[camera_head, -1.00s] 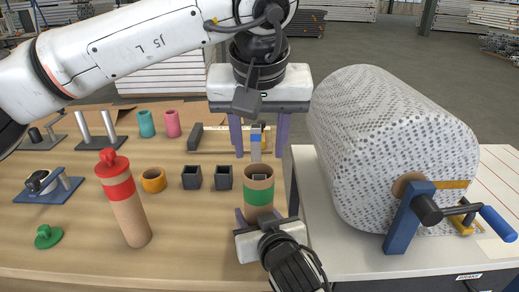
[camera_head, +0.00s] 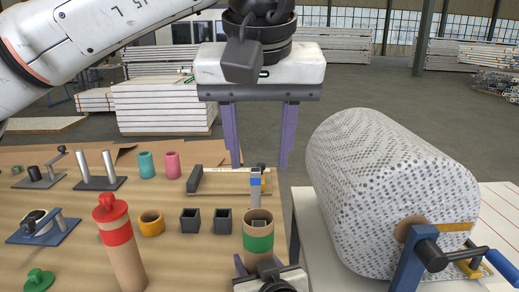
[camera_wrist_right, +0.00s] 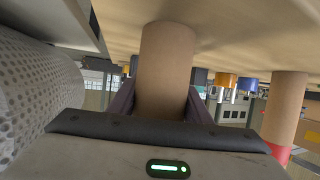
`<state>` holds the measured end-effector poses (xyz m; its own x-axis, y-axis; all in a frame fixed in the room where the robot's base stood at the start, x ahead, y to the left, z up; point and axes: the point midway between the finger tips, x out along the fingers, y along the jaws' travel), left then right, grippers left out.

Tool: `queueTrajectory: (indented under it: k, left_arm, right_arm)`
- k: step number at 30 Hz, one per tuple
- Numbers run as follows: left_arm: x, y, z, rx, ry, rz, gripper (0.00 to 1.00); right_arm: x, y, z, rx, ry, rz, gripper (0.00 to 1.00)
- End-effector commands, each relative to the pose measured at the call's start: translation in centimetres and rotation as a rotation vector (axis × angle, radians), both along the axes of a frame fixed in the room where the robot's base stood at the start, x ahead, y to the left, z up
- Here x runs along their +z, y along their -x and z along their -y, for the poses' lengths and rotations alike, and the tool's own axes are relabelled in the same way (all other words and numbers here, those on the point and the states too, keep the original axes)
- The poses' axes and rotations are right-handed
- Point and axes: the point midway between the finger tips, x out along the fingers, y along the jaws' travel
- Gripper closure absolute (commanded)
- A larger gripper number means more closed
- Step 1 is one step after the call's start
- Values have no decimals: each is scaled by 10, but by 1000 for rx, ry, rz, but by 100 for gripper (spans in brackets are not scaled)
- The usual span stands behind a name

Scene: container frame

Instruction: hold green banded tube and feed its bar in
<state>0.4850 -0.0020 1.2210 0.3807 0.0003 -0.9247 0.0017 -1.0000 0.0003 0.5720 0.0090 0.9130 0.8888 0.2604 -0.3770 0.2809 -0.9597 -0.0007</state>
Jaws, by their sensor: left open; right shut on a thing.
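The cardboard tube with a green band (camera_head: 258,244) stands upright in the head view. My right gripper (camera_head: 260,266) is shut around its lower part; the right wrist view also shows the tube (camera_wrist_right: 166,65) between purple fingers.
A red-banded tube with a red cap (camera_head: 120,250) stands at left. An orange ring (camera_head: 151,223) and two dark square cups (camera_head: 206,220) lie between. A large perforated drum (camera_head: 385,190) with a blue crank stands at right.

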Motion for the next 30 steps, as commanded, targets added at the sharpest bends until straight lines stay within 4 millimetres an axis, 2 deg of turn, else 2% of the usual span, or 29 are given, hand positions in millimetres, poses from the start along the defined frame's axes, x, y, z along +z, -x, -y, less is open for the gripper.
queueTrajectory:
  k: [1, 2, 3, 6, 17, 20, 30]
  left_arm:
    - [-1, 0, 0, 0, 0, 0, 57]
    - [-1, 0, 0, 0, 0, 0, 57]
    - [-1, 0, 0, 0, 0, 0, 57]
    - [-1, 0, 0, 0, 0, 0, 57]
    - [0, 0, 0, 0, 0, 0, 57]
    - [0, 0, 0, 0, 0, 0, 57]
    - [0, 0, 0, 0, 0, 0, 57]
  right_arm:
    - [-10, 2, 0, 0, 6, -21, 82]
    - [-10, 2, 0, 0, 6, -21, 82]
    - [-10, 3, 0, 0, 6, -22, 51]
    - [-9, 2, 0, 0, 5, -18, 34]
    - [2, 0, 0, 0, 1, -5, 34]
    - [16, 0, 0, 0, 0, -4, 34]
    - [79, 1, 0, -1, 0, -6, 34]
